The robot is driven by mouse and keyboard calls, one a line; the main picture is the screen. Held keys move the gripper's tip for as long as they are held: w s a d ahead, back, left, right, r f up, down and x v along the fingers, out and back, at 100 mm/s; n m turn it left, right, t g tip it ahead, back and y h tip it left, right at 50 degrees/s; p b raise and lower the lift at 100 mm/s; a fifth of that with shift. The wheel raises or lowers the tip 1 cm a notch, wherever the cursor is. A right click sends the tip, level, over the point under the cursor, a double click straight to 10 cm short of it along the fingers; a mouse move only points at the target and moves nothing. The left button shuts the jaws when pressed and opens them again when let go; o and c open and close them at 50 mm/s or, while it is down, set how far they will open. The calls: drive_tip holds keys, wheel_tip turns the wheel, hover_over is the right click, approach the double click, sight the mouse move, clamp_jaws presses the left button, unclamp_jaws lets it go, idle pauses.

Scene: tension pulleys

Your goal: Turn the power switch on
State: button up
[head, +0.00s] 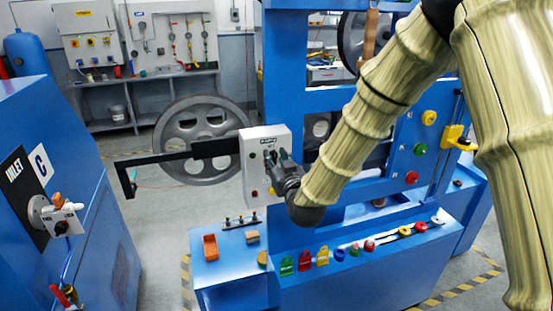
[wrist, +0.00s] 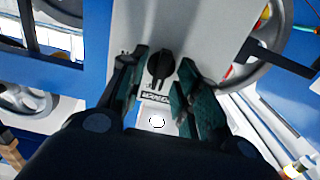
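A white switch box (head: 257,138) is mounted on the blue frame and carries a small label at its top. In the wrist view, its pale front panel (wrist: 205,20) has a black rotary knob (wrist: 160,66), which I take to be the power switch. A label (wrist: 156,98) and a white round button (wrist: 157,121) sit below the knob in that view. My gripper (head: 275,158) is at the box's front. In the wrist view my gripper (wrist: 163,60) is open, with one dark green finger on each side of the knob and visible gaps. The head view mostly hides the knob behind the fingers.
A black bar (head: 180,155) extends left from the box, before a grey wheel (head: 170,165). Yellow, green and red buttons (head: 420,149) are on the panel to the right. Colored tags and small parts (head: 322,256) line the blue base below. A blue inlet cabinet (head: 100,210) stands left.

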clamp_jaws()
